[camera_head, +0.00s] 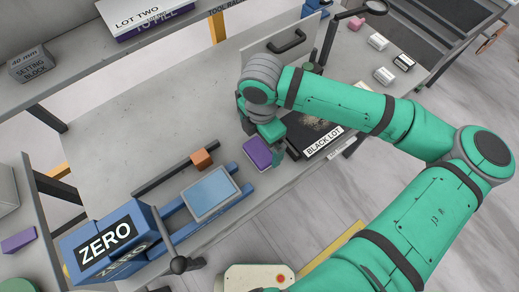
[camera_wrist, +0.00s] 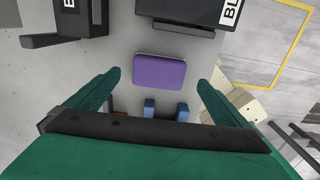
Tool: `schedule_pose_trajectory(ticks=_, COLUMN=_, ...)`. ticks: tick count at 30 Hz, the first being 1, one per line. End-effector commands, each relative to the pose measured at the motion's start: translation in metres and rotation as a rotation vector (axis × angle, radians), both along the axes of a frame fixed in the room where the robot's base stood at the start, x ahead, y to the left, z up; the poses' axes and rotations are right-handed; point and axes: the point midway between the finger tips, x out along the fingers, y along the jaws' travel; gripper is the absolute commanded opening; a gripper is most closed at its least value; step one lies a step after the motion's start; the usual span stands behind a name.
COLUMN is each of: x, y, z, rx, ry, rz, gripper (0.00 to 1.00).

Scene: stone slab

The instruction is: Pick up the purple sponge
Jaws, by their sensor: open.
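The purple sponge (camera_head: 257,153) lies flat on the grey stone slab, close to its front edge. It is a rounded rectangular block, and it shows whole in the wrist view (camera_wrist: 160,73). My gripper (camera_head: 267,143) is right beside it in the head view, partly hiding the sponge's far side. In the wrist view my gripper (camera_wrist: 159,80) is open, with one green finger to the left of the sponge and one to the right. A gap shows between each finger and the sponge, and nothing is held. The exact height above the slab cannot be told.
A blue fixture marked ZERO (camera_head: 105,238) with a grey-blue plate (camera_head: 209,194) stands left of the sponge, near an orange block (camera_head: 201,159). A black tray marked BLACK LOT (camera_head: 323,143) lies to the right. Another purple block (camera_head: 18,240) lies far left.

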Motion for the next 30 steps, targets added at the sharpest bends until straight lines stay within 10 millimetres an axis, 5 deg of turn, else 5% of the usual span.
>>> schedule_pose_trajectory(ticks=16, x=-0.001, y=0.004, z=-0.055, rx=0.000, ry=0.001, rz=-0.002, gripper=1.00)
schedule_pose_trajectory(ticks=25, x=0.000, y=0.004, z=-0.061, rx=0.001, ry=-0.001, rz=-0.002, gripper=1.00)
schedule_pose_trajectory(ticks=30, x=0.000, y=0.004, z=-0.061, rx=0.001, ry=-0.001, rz=-0.002, gripper=0.64)
